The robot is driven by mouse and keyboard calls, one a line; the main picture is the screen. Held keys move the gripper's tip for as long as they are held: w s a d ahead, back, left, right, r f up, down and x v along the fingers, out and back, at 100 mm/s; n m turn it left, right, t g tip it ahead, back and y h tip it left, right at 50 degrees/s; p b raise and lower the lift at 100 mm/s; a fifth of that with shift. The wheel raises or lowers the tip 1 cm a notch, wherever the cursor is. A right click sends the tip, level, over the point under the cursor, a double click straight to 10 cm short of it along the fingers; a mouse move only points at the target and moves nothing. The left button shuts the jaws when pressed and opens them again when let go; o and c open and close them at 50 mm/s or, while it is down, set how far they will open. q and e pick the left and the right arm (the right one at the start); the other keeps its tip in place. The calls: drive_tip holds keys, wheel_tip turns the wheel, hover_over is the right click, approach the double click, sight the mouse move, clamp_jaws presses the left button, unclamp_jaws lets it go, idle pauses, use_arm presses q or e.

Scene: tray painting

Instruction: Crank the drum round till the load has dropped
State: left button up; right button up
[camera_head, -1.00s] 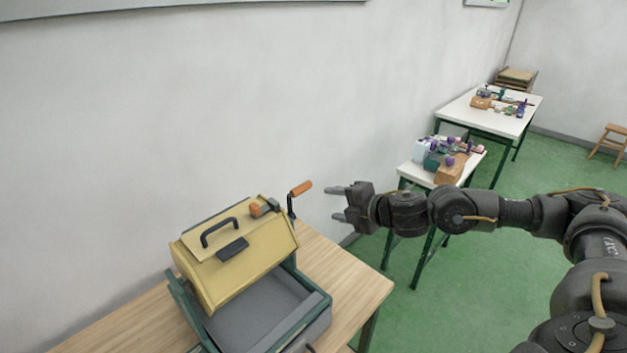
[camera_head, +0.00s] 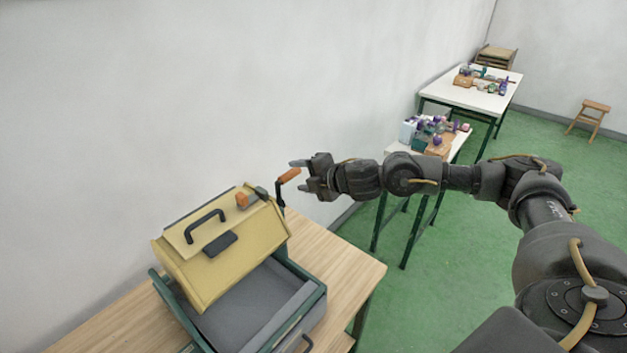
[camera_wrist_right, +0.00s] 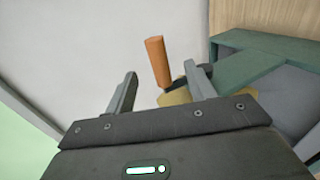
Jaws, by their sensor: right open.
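The yellow drum (camera_head: 232,263) sits tilted in a green-framed grey tray (camera_head: 322,301) on the wooden table. It has a black carrying handle and a black latch on its face. A crank with an orange grip (camera_head: 289,175) stands up at its right end. The crank's orange grip also shows in the right wrist view (camera_wrist_right: 158,62), ahead of the fingers. My right gripper (camera_head: 298,175) is open and empty, with its fingers beside the orange grip. I cannot tell whether they touch it. My left gripper is not in view. No separate load can be made out.
The wooden table (camera_head: 352,272) has a bare strip right of the tray. The white wall (camera_head: 130,130) runs close behind. Two white tables with small items (camera_head: 437,128) stand further back, with a wooden stool (camera_head: 589,118) at the far right.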

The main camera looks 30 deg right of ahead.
sight(293, 175)
drive_tip(key=shift+b+x, duration=0.6)
drive_tip(key=shift+x, duration=1.8)
drive_tip(key=shift+c, duration=0.3)
drive_tip(key=c, duration=1.1)
